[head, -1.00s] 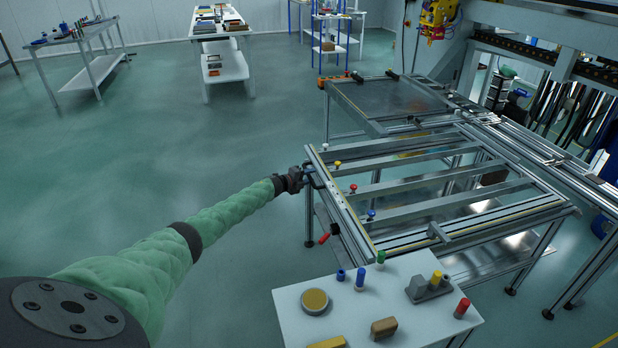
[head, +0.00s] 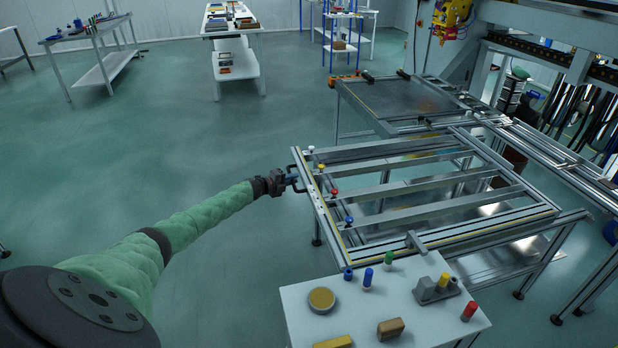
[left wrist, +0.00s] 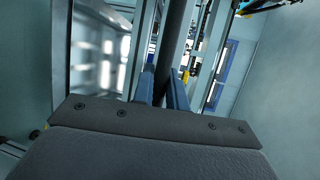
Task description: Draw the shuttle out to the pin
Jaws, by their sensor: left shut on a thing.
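The shuttle appears to be the sliding aluminium frame (head: 323,215) with crossbars, lying flat on its metal stand. White, yellow, red and blue knobs (head: 334,190) stand along its left rail. My left gripper (head: 291,181) is at the outer left side of this rail, shut on a dark handle. In the left wrist view the dark handle bar (left wrist: 174,45) runs between the two blue-grey fingers (left wrist: 163,88). I cannot pick out the pin for sure; the red-handled part seen earlier by the near left corner is hidden now. My right gripper is not in view.
A white table (head: 300,310) with pegs, a round tin and blocks stands close in front of the frame. A second panel stand (head: 400,100) is behind it. The green floor (head: 180,130) left of the frame is clear around my left arm.

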